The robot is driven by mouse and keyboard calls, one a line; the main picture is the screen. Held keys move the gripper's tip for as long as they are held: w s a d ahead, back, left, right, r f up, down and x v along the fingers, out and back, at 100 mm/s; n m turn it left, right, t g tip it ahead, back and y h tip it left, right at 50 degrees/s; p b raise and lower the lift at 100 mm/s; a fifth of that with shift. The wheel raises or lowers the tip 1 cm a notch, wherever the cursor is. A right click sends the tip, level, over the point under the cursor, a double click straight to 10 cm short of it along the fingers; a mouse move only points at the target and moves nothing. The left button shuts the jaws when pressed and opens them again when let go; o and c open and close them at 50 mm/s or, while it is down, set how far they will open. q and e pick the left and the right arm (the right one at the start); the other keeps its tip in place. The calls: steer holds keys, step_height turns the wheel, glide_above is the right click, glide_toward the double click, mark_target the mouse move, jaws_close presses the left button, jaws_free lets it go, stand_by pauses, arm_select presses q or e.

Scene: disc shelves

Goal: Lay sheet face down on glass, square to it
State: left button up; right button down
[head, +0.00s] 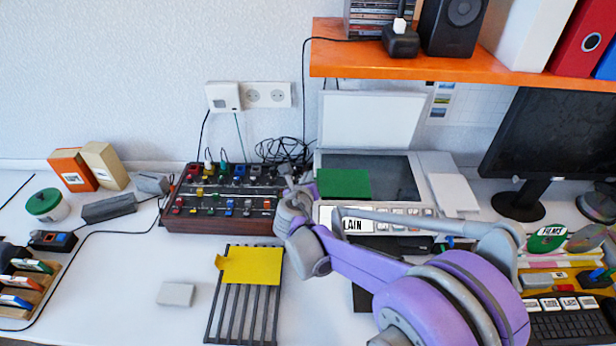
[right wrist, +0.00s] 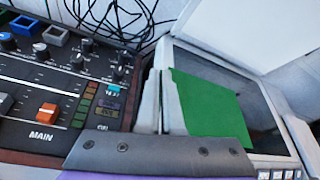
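A flat green sheet (head: 342,184) is over the front left part of the scanner glass (head: 398,178), its edges roughly parallel to the glass edges. The pictures do not clearly show whether it touches the glass all over. My right gripper (head: 301,190) is at the sheet's left edge. In the right wrist view its two fingers (right wrist: 161,103) are close together, and the green sheet (right wrist: 212,108) extends right from them. They appear closed on its left edge, which they hide. The scanner lid (head: 371,120) stands open behind the glass. My left gripper is out of view.
A mixer panel (head: 222,200) with knobs and cables stands close left of the scanner. A yellow sheet (head: 252,266) with a raised left tab lies on a dark slatted rack (head: 240,315). An orange shelf (head: 430,66) overhangs the back. A monitor (head: 548,135) stands at the right.

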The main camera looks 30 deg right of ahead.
steer(key=shift+f, duration=0.2)
steer(key=c, duration=1)
jaws_free()
steer(key=v, duration=1.1)
steer(key=shift+p, duration=0.4)
